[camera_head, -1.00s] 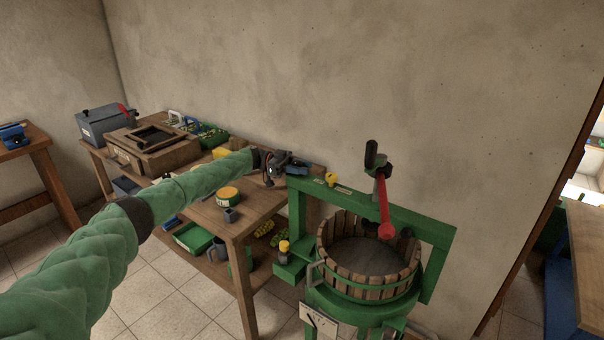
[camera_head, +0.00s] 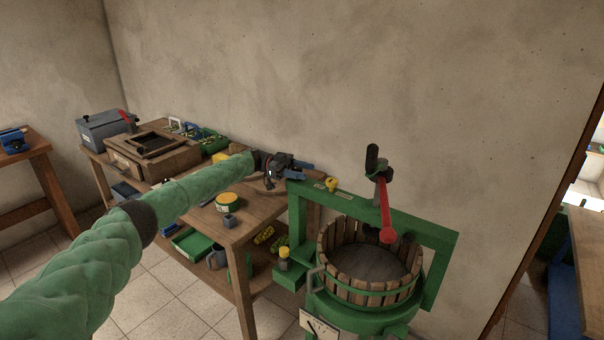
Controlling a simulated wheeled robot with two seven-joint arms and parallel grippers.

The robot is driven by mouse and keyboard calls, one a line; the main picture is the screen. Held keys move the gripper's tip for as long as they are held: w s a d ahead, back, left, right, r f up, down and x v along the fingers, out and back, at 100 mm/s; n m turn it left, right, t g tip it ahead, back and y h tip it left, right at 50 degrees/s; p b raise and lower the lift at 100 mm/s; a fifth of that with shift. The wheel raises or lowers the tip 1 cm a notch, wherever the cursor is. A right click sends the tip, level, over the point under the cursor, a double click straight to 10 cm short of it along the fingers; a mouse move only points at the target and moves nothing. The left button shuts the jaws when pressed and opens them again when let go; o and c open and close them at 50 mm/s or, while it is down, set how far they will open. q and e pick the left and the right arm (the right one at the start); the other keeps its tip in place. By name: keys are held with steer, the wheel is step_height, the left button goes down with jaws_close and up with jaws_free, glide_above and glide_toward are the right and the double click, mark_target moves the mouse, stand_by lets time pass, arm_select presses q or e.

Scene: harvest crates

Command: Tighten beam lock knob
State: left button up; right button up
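The green press frame (camera_head: 413,220) stands at the right, over a slatted wooden basket (camera_head: 334,287). A small yellow knob (camera_head: 331,184) sits on top of the beam near its left end. I take it for the beam lock knob. A red crank handle (camera_head: 385,212) with a black grip rises from the beam's middle. My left gripper (camera_head: 280,168) is just left of the yellow knob, above the beam's left end, and appears apart from it. Its fingers are small and dark, and their opening cannot be made out. My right gripper is not in view.
A wooden workbench (camera_head: 240,232) on the left holds a wooden box (camera_head: 150,160), a grey case (camera_head: 100,130) and a yellow-green tin (camera_head: 227,202). A yellow-capped bottle (camera_head: 284,258) stands on the press's side shelf. A plain wall is behind.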

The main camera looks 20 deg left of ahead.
arm_select(q)
steer(key=shift+f, duration=0.2)
steer(key=shift+a+f+b, duration=0.1)
steer(key=shift+a+b, duration=0.2)
steer(key=shift+a, duration=0.1)
steer(key=shift+w+a+b, duration=0.2)
steer(key=shift+a+b, duration=0.35)
steer(key=shift+a, duration=0.65)
steer(key=shift+w+a+b, duration=0.15)
steer(key=shift+a+b, duration=0.15)
steer(key=shift+a, duration=0.85)
steer(key=shift+w+a+b, duration=0.1)
steer(key=shift+a+b, duration=0.2)
steer(key=shift+a, duration=0.8)
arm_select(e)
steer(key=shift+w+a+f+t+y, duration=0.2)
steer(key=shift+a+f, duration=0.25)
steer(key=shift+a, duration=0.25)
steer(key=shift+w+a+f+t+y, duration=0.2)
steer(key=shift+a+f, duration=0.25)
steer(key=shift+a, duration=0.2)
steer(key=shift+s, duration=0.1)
arm_select(q)
steer(key=shift+a, duration=0.1)
